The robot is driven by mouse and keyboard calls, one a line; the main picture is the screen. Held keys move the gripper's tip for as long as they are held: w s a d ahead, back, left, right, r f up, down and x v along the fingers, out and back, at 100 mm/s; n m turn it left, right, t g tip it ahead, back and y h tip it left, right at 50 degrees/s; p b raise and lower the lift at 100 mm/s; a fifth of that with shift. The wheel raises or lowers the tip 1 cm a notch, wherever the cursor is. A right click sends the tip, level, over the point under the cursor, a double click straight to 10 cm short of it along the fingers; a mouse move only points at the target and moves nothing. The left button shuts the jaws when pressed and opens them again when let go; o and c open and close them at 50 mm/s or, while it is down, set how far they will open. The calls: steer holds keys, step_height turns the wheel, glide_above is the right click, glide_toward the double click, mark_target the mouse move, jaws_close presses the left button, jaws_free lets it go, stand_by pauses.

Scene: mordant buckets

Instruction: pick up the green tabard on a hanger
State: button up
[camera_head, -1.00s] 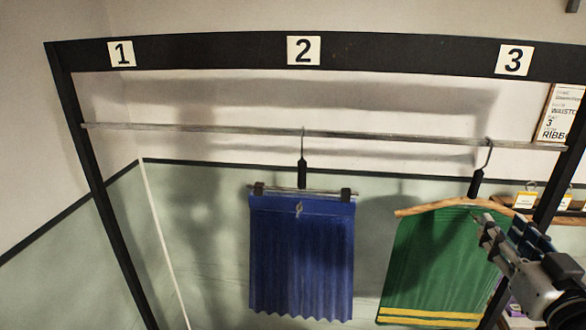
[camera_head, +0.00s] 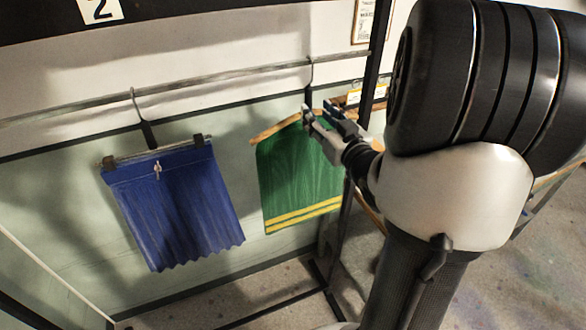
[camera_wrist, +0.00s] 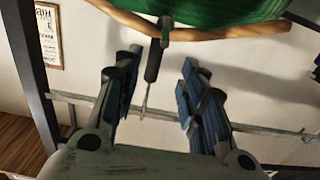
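The green tabard (camera_head: 285,175) with yellow stripes at its hem hangs on a wooden hanger (camera_head: 268,131). The hanger has a black neck (camera_head: 308,94) and a metal hook over the rail (camera_head: 220,76). My gripper (camera_head: 317,108) is at the hanger's top, just in front of the neck, and partly covers the tabard's right shoulder. In the wrist view, my gripper (camera_wrist: 162,58) is open, its fingers well apart. The black neck (camera_wrist: 153,62) shows in the gap between the fingers, nearer the left one. The wooden bar and green cloth are at the top there.
A blue pleated garment (camera_head: 175,210) hangs on a clip hanger to the left on the same rail. A dark rack post (camera_head: 375,45) stands close to the right of the tabard. A shelf with yellow labels (camera_head: 355,96) is behind my gripper. Floor is clear below.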

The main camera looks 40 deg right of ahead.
mark_target(310, 103)
steer(key=x, duration=0.7)
steer(key=shift+d+f, duration=0.1)
steer(key=shift+d, duration=0.25)
steer(key=shift+c, duration=0.2)
jaws_close()
stand_by(0.4)
